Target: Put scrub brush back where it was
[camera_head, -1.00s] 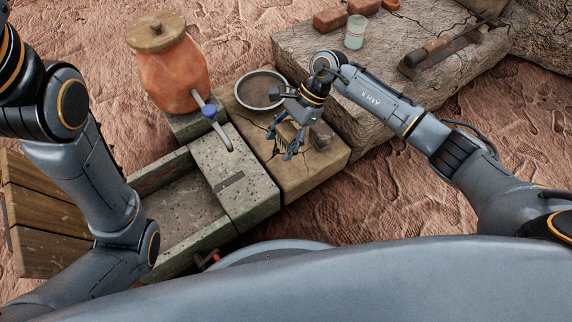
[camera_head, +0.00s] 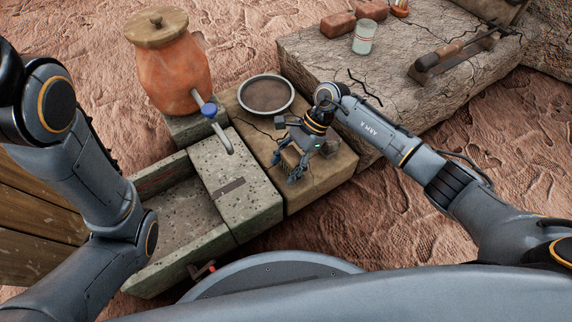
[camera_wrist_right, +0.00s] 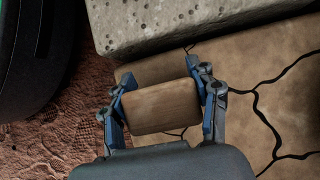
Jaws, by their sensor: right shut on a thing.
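The scrub brush (camera_head: 289,157) has a wooden block body. It is between the fingers of my right gripper (camera_head: 286,168), over the near part of the cracked tan slab. In the right wrist view the brush (camera_wrist_right: 160,107) shows as a brown block pinched between the two blue-tipped fingers of the gripper (camera_wrist_right: 160,98). The slab lies behind it there; whether the brush touches it I cannot tell. My left arm comes in from the left, but its gripper is out of view.
A round pan (camera_head: 266,94) and a small grey object (camera_head: 328,149) sit on the slab (camera_head: 320,178). A stone trough (camera_head: 165,232) with a tap (camera_head: 210,112) stands to the left. An orange lidded jar (camera_head: 172,77) is behind. A glass (camera_head: 363,38) stands on the rock ledge.

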